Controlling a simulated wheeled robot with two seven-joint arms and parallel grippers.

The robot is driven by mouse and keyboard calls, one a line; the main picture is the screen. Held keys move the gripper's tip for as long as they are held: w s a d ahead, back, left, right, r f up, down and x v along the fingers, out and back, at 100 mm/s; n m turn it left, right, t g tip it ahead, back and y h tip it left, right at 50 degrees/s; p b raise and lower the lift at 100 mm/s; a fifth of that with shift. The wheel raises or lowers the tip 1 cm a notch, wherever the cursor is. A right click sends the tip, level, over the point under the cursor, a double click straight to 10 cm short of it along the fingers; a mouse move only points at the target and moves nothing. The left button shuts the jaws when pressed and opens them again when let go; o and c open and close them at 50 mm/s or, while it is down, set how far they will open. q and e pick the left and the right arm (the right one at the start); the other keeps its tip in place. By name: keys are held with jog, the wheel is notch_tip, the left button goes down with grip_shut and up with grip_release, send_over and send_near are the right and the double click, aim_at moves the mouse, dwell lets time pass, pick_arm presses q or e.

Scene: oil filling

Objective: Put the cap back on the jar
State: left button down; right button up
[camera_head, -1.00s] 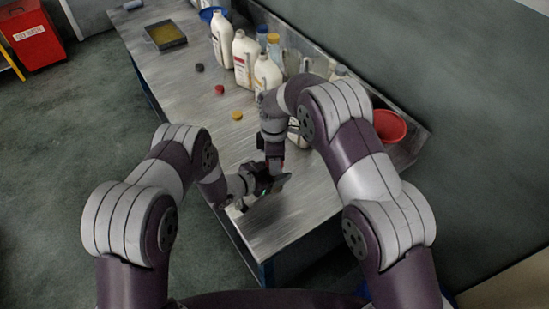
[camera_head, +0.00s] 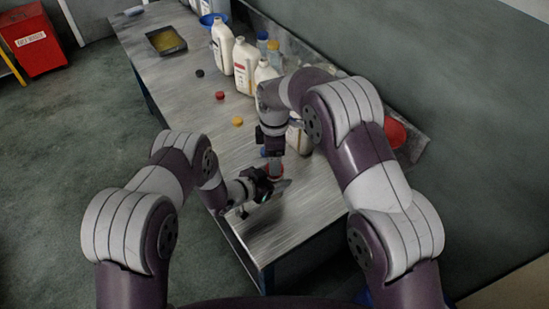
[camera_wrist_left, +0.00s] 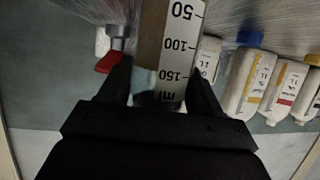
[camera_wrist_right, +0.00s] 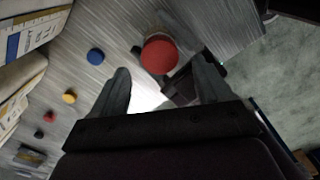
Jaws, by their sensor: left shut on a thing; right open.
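The jar (camera_wrist_left: 168,45) is a clear vessel with a white ml scale and brown content. My left gripper (camera_head: 275,185) is shut on it at the near end of the workbench. The jar fills the space between the left fingers in the left wrist view. A red cap (camera_wrist_right: 159,56) sits on top of the jar; how tightly it is seated cannot be told. My right gripper (camera_wrist_right: 158,88) is open and empty, above the cap, with the cap beyond its fingertips.
Loose caps lie along the workbench: black (camera_head: 199,72), red (camera_head: 220,95), yellow (camera_head: 237,120) and blue (camera_wrist_right: 95,56). White bottles (camera_head: 245,68) line the wall side. A red bowl (camera_head: 395,132) is behind my right arm. A shallow tray (camera_head: 150,36) stands at the far end.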

aim_at(274, 181)
jog(key=shift+c, duration=0.2)
jog(key=shift+r+n, duration=0.15)
jog(key=shift+n, duration=0.25)
notch_tip(274, 181, up, 3)
jog(key=n, duration=0.5)
jog(key=shift+r+n, duration=0.1)
jog(key=shift+n, duration=0.3)
jog(key=shift+f, duration=4.05)
